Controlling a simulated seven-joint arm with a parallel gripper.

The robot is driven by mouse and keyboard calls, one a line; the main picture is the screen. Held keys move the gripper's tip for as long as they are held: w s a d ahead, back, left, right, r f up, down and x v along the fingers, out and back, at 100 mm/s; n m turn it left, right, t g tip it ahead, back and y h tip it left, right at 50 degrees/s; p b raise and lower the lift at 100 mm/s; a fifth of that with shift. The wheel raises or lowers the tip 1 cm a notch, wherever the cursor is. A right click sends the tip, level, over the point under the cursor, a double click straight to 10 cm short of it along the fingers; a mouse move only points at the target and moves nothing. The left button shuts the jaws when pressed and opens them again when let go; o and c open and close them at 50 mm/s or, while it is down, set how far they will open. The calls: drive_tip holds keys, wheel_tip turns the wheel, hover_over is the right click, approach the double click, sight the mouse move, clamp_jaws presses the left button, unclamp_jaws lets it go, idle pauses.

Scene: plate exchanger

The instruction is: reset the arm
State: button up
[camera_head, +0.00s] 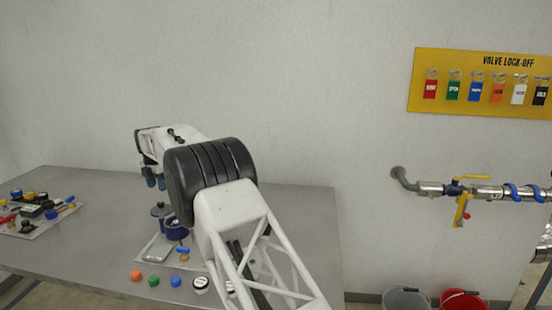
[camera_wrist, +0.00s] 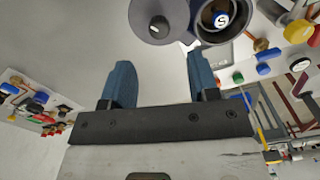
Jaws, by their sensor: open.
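My arm reaches out over the grey table (camera_head: 90,208). My gripper (camera_head: 156,182) is at the far end of it, above the table, with its blue fingertips pointing down. In the wrist view my gripper (camera_wrist: 160,75) shows two blue fingers standing wide apart with nothing between them. Dark blue-grey cylindrical parts (camera_head: 176,230) stand on the table below and right of the fingers. In the wrist view an open round housing (camera_wrist: 222,18) with a blue "S" cap inside shows beyond the fingers. My arm hides part of the table's right half.
Orange (camera_head: 136,275), green (camera_head: 153,281) and blue (camera_head: 175,281) caps lie along the table's front. A panel with coloured parts (camera_head: 36,214) lies at left. A yellow lock-off board (camera_head: 480,60) and a pipe with yellow handles (camera_head: 483,191) are on the right wall; buckets (camera_head: 405,299) stand below.

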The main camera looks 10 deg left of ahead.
drive_tip(key=s+d+r+m, duration=0.2)
drive_tip(key=d+r+m, duration=0.3)
drive_tip(key=d, duration=0.8)
drive_tip(key=s+d+r+m+t, duration=0.1)
drive_tip(key=s+d+r+m, duration=0.15)
drive_tip(key=d+r, duration=0.7)
drive_tip(key=s+d+r+m, duration=0.1)
drive_tip(key=d+r+m, duration=0.35)
drive_tip(key=d, duration=1.15)
drive_tip(key=s+d+r+m, duration=0.1)
drive_tip(key=s+d+m, duration=0.3)
drive_tip(key=s+d, duration=0.45)
drive_tip(key=s+d+r+m, duration=0.25)
drive_tip(key=s+d, duration=0.35)
drive_tip(key=d, duration=0.5)
drive_tip(key=s+d+f+m, duration=0.4)
drive_tip(key=s+d, duration=0.3)
drive_tip(key=s, duration=0.5)
drive_tip(key=s+d+f+m+t, duration=0.1)
drive_tip(key=s+d+f+m, duration=0.4)
drive_tip(key=s, duration=0.6)
drive_tip(key=s+d+f+m, duration=0.5)
drive_tip(key=s+d, duration=0.4)
drive_tip(key=s, duration=0.3)
drive_tip(key=shift+s+t, duration=0.3)
